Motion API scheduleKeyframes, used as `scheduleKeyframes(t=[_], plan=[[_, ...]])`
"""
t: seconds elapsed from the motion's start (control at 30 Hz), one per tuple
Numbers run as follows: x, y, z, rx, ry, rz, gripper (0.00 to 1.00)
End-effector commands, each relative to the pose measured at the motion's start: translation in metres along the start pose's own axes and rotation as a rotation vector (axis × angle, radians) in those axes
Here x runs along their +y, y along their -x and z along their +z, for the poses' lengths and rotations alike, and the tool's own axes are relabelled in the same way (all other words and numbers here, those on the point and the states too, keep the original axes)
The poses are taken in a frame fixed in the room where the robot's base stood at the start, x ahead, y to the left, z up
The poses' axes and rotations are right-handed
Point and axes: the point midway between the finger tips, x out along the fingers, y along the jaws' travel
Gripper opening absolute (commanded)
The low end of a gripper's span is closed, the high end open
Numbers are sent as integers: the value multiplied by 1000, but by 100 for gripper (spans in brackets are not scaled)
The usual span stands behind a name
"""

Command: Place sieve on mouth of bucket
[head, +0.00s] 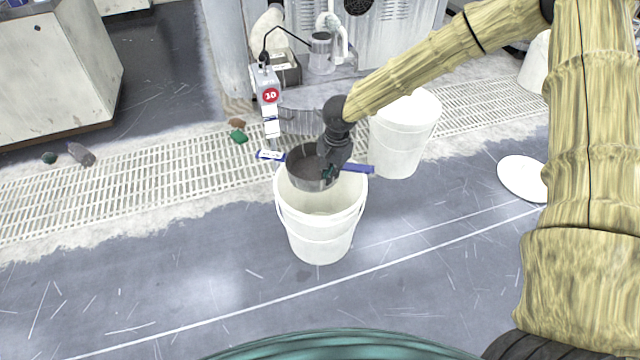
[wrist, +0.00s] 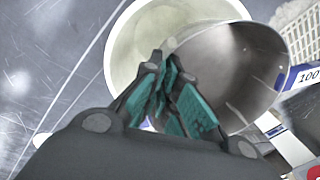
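The white bucket (head: 321,238) stands on the grey floor in the middle of the head view, its mouth open upward. The sieve (head: 305,170) is a grey round pan with a blue bar at each side, the left one bearing a white label. My gripper (head: 328,172) is shut on the sieve's wall and holds it over the back of the bucket's mouth. The front of the mouth is uncovered. In the wrist view, the teal fingers (wrist: 168,95) pinch the sieve (wrist: 240,70), which overlaps the bucket (wrist: 125,45). I cannot tell whether sieve and rim touch.
A second white bucket (head: 398,140) stands behind to the right. A white disc (head: 523,178) lies on the floor at right. A machine with a red "30" sign (head: 270,96) stands behind. A floor grating (head: 130,180) runs across. The floor left of the bucket is clear.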

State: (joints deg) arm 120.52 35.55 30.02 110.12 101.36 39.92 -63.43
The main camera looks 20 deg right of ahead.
Motion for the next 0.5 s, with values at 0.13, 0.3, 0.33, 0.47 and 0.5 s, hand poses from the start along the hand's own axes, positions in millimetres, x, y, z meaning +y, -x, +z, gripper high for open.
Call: scheduleKeyframes(t=[0.13,0.3,0.33,0.47,0.5], plan=[[-3,-1,-14,16,-127,-10,0],[-3,-7,-20,23,-191,-15,0],[-3,-10,-21,24,-194,-15,0],[-2,-25,-20,23,-197,-16,0],[-1,-31,-20,24,-197,-15,0]])
